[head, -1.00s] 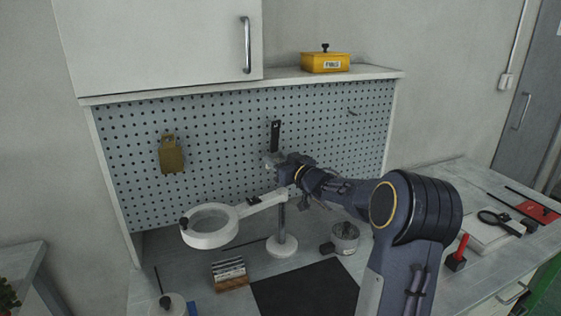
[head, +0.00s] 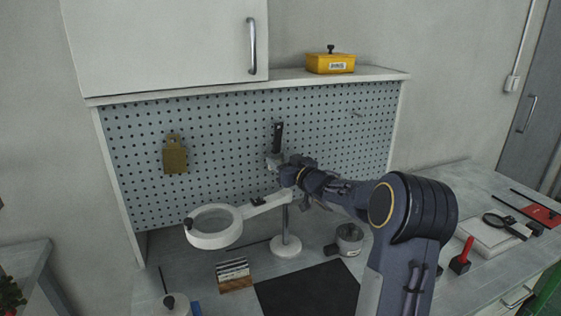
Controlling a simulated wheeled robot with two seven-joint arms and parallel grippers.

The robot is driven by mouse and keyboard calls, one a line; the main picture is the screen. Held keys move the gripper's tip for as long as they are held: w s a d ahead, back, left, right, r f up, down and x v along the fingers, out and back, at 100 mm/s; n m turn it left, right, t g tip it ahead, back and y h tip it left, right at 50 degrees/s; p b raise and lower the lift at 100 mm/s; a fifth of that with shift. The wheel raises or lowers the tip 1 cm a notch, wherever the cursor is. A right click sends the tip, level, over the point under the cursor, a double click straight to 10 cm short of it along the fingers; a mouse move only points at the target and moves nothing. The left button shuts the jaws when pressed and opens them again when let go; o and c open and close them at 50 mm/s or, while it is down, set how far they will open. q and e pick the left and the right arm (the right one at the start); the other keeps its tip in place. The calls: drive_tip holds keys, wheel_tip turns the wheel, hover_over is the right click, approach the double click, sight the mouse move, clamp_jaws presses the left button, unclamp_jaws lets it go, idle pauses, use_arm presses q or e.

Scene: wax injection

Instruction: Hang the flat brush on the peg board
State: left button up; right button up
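The flat brush (head: 278,137) is upright against the peg board (head: 225,125), its dark handle pointing up with a hole near the top. My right gripper (head: 274,161) is at the brush's lower end, close in front of the board. Its fingers seem closed around that end, which they mostly hide. I cannot tell whether the handle's hole is on a peg. A bare peg (head: 357,113) sticks out at the board's upper right. My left gripper is not in view.
A brass-coloured plate (head: 174,154) hangs on the board's left. A metal pot (head: 349,239), a block holder (head: 234,274) and a dark mat (head: 308,288) are on the bench. A yellow box (head: 330,62) sits on the shelf.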

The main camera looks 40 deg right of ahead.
drive_tip(key=o, duration=0.5)
drive_tip(key=shift+d+f, duration=0.1)
drive_tip(key=shift+f, duration=0.25)
drive_tip(key=shift+c, duration=0.2)
drive_tip(key=shift+o, duration=0.4)
drive_tip(key=shift+r, duration=0.1)
drive_tip(key=shift+s, duration=0.1)
drive_tip(key=s+b, duration=0.1)
drive_tip(key=s, duration=0.6)
drive_tip(key=shift+s+a, duration=0.25)
drive_tip(key=shift+s, duration=0.05)
